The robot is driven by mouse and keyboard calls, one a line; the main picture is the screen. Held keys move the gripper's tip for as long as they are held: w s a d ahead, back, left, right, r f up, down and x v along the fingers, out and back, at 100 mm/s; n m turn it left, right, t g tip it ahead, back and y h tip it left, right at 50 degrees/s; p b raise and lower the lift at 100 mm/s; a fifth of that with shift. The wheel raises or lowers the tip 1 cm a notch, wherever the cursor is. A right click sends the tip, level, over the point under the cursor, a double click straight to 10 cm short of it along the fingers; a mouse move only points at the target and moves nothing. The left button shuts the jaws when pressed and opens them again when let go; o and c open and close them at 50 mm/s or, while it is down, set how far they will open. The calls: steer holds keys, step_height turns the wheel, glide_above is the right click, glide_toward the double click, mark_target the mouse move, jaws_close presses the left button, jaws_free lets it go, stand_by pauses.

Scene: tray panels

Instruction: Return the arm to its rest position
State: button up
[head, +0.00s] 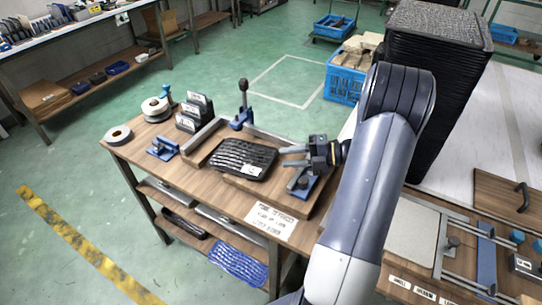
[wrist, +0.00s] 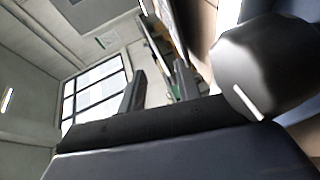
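My gripper (head: 292,156) is at the end of my raised arm, over the right part of the wooden workbench in the head view. Its fingers point left and stand apart with nothing between them. In the wrist view the two fingers of my gripper (wrist: 160,90) are also apart, with the room behind them. A black ribbed tray panel (head: 243,158) lies on the bench, just left of the fingertips and apart from them as far as I can tell. A white label is on the panel.
A blue clamp (head: 242,118) stands behind the panel, and another blue fixture (head: 303,184) is below my gripper. Tape rolls (head: 155,107) sit at the bench's left end. A tall black stack (head: 437,80) stands at the right behind my arm. Green floor (head: 75,165) is open at left.

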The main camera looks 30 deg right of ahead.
steer(key=shift+s+d+r, duration=0.15)
steer(key=shift+d+r, duration=0.45)
steer(key=shift+d, duration=0.3)
steer(key=shift+w+a+f, duration=0.2)
steer(key=shift+w+a, duration=0.2)
steer(key=x, duration=0.6)
steer(key=shift+a+f, duration=0.2)
steer(key=shift+f, duration=0.1)
